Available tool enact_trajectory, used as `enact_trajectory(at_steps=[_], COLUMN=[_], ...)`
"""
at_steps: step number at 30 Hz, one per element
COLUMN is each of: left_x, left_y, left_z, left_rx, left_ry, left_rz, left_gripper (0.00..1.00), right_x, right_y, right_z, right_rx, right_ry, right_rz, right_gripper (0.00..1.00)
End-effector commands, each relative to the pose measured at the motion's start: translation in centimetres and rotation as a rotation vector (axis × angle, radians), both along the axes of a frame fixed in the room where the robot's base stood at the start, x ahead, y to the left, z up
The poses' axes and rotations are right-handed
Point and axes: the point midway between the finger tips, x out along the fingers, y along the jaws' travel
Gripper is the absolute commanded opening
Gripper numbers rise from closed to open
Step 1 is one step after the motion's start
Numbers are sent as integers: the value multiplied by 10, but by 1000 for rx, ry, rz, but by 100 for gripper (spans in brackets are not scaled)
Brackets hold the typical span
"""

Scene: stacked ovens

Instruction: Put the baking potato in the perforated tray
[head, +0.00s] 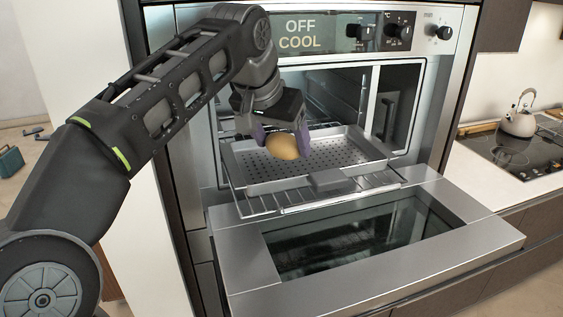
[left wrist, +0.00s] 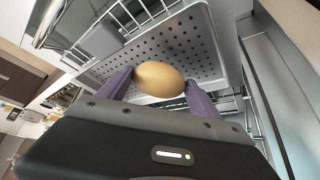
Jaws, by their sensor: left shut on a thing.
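The baking potato (head: 283,147) is yellow-brown and oval. My left gripper (head: 282,142) is shut on it, with a purple finger on each side, over the left part of the perforated tray. The potato (left wrist: 159,79) also shows between the fingers in the left wrist view. The perforated tray (head: 345,158) is grey metal with many small holes and a raised rim. It sits on a wire rack pulled partly out of the oven. I cannot tell whether the potato touches the tray floor. My right gripper is not in view.
The oven door (head: 240,250) is folded down in front, below the wire rack (head: 265,207). The oven's control panel (head: 301,33) reads OFF COOL above the opening. A kettle (head: 518,122) stands on the hob at the right.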

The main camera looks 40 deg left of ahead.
Motion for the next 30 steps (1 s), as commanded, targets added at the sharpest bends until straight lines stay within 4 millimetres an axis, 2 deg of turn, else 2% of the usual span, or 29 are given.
enact_trajectory(at_steps=[5, 13, 25, 26, 30], left_x=[0, 0, 0, 0, 0], left_y=[0, 0, 0, 0, 0], left_z=[-5, -40, -46, -45, -45], left_rx=[0, -1, -1, -1, -1], left_ry=[0, 0, -1, 0, 0], left_rz=[0, 0, 0, 0, 0], left_gripper=[26, 26, 26, 75, 83], right_x=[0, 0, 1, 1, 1], right_y=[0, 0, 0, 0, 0], right_z=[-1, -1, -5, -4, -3], right_rx=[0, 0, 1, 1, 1], right_ry=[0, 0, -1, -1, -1], right_rz=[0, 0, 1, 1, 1], right_gripper=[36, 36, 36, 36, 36])
